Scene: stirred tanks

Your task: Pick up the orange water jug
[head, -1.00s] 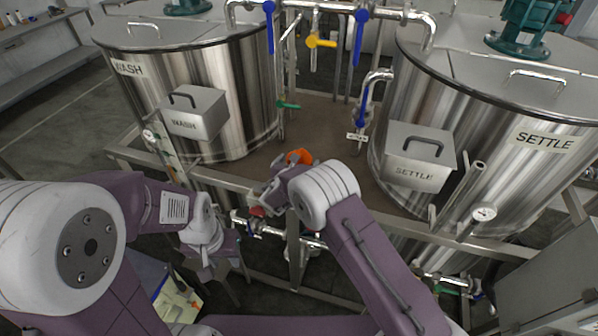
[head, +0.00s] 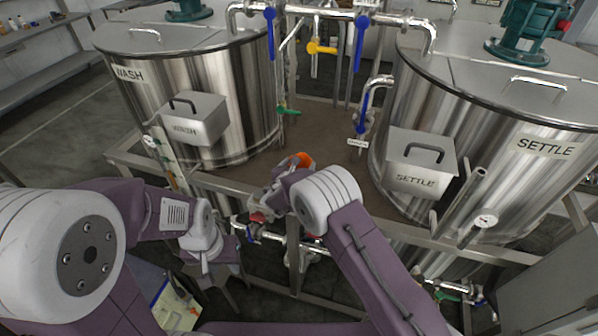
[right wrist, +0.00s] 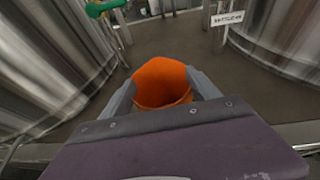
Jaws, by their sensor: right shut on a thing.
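The orange water jug (head: 301,160) is on or just over the brown platform between the two tanks; I cannot tell whether it touches the surface. In the head view it is mostly hidden behind my right wrist. In the right wrist view the jug (right wrist: 162,80) sits between the two grey fingers, and its lower part is hidden by my gripper body. My right gripper (right wrist: 164,92) is shut on the jug. My left gripper (head: 208,262) hangs low at the left, outside the platform and away from the jug; its fingers are too unclear to read.
The WASH tank (head: 240,100) stands left of the jug and the SETTLE tank (head: 480,130) right. Pipes with blue (head: 361,40) and yellow (head: 320,48) valve handles stand behind. A metal rail (head: 340,222) runs along the platform's front. Bare platform (head: 325,125) lies behind the jug.

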